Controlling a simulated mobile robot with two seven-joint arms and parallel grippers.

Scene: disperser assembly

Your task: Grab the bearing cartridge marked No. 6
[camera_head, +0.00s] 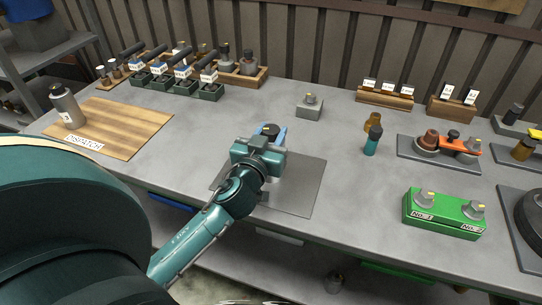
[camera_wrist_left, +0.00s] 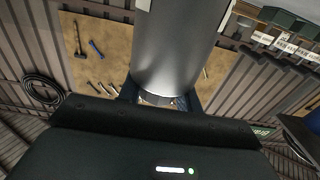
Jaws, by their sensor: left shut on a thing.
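My left gripper (camera_head: 270,132) is over the grey mat in the middle of the bench, its arm coming in from the lower left. In the left wrist view its fingers are shut around a smooth grey metal cylinder (camera_wrist_left: 178,45). No number shows on the visible side of the cylinder, so I cannot tell whether it is No. 6. In the head view the wrist hides most of what I hold. Several dark green holders (camera_head: 183,87) with small white labels stand at the back left; the labels are too small to read. My right gripper is not in view.
The grey mat (camera_head: 305,190) has clear room.

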